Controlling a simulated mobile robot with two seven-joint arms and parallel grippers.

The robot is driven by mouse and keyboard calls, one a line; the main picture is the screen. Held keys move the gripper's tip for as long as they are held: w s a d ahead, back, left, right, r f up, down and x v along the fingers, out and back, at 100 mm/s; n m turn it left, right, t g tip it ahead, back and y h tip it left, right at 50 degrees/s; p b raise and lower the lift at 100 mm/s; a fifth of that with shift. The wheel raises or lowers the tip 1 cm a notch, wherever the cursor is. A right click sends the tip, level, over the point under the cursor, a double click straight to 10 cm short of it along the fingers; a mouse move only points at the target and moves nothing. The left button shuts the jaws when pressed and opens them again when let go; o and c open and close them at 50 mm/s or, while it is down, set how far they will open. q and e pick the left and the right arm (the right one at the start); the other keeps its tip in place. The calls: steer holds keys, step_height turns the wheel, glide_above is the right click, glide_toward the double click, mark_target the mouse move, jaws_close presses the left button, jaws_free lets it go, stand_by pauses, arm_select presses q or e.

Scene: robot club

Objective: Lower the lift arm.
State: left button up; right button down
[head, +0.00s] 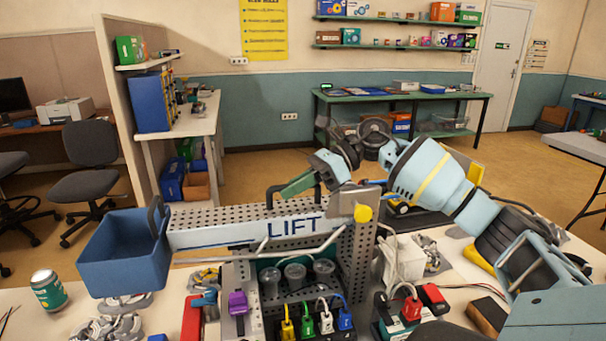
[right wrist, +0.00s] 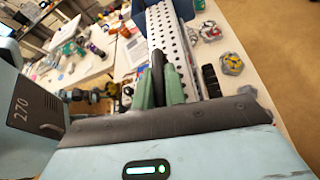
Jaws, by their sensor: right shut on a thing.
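The perforated metal lift arm (head: 255,232), with a "LIFT" label, stands out about level to the left from its upright post. A blue bucket (head: 122,262) hangs at its left end. A yellow knob (head: 363,213) sits at the post end. My right gripper (head: 298,184) reaches over the top of the lift arm from the right. In the right wrist view its green fingers (right wrist: 160,88) are shut on a black handle (right wrist: 157,66) on top of the perforated beam (right wrist: 172,42). My left gripper is not in view.
A green can (head: 48,290) stands left of the bucket. A purple part (head: 238,303), a red part (head: 192,322) and loose metal pieces crowd the table under the arm.

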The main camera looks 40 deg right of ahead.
mark_target(325, 201)
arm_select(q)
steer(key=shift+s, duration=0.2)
arm_select(e)
steer(key=shift+f, duration=0.2)
steer(key=c, duration=1.5)
jaws_free()
steer(key=shift+a, duration=0.1)
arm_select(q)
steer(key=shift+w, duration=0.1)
arm_select(e)
steer(key=shift+o, duration=0.2)
steer(key=shift+r, duration=0.1)
